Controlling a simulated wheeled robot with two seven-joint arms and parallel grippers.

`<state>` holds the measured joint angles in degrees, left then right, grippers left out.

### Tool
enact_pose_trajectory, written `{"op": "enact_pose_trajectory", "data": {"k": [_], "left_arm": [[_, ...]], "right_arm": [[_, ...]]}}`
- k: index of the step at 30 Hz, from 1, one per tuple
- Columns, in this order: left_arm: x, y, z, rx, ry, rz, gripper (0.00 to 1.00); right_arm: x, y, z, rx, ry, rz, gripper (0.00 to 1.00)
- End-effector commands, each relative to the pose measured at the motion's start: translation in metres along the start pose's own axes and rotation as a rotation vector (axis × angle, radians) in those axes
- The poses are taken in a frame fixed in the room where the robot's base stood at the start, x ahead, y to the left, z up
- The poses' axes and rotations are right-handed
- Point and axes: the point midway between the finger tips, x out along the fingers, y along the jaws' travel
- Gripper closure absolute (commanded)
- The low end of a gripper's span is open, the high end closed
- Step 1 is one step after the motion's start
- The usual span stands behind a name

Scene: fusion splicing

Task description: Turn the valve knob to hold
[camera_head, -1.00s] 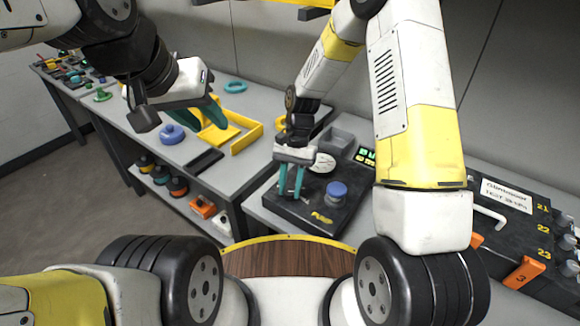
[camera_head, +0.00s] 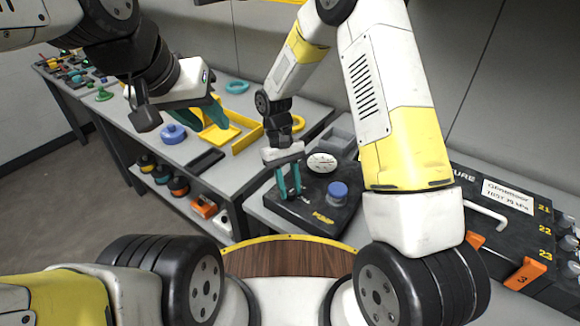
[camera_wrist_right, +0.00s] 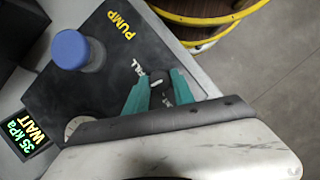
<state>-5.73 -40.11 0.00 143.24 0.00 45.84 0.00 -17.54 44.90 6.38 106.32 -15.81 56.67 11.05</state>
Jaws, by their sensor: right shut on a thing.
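The black pump box (camera_head: 310,214) carries a blue knob (camera_head: 337,190) and a white dial gauge (camera_head: 322,162). My right gripper (camera_head: 289,194) reaches down to the left part of its top. In the right wrist view, the teal fingers of my right gripper (camera_wrist_right: 161,92) are shut on the small valve knob (camera_wrist_right: 157,78), which shows a pale bar and is partly hidden. The display (camera_wrist_right: 24,137) reads "35 kPa WAIT". My left gripper (camera_head: 215,112) hangs over the left table; its finger gap is unclear.
A yellow tray (camera_head: 246,139), a blue round part (camera_head: 173,133) and a teal ring (camera_head: 237,87) lie on the left table. A black case (camera_head: 500,210) with a handle stands at the right.

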Motion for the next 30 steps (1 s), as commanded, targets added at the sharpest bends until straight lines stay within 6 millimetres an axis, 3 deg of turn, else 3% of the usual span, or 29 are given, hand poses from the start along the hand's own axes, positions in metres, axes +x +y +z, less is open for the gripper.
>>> {"op": "enact_pose_trajectory", "data": {"k": [12, 29, 30], "left_arm": [[0.0000, 0.0000, 0.0000, 0.000, 0.000, 0.000, 0.64], [0.0000, 0.0000, 0.0000, 0.000, 0.000, 0.000, 0.64], [0.0000, 0.0000, 0.0000, 0.000, 0.000, 0.000, 0.64]], "right_arm": [[-0.0008, -0.0011, -0.0004, -0.187, 0.003, 0.078, 1.00], [-0.0008, -0.0013, -0.0004, -0.215, 0.003, 0.090, 1.00], [-0.0008, -0.0013, -0.0004, -0.215, 0.003, 0.090, 0.68]]}}
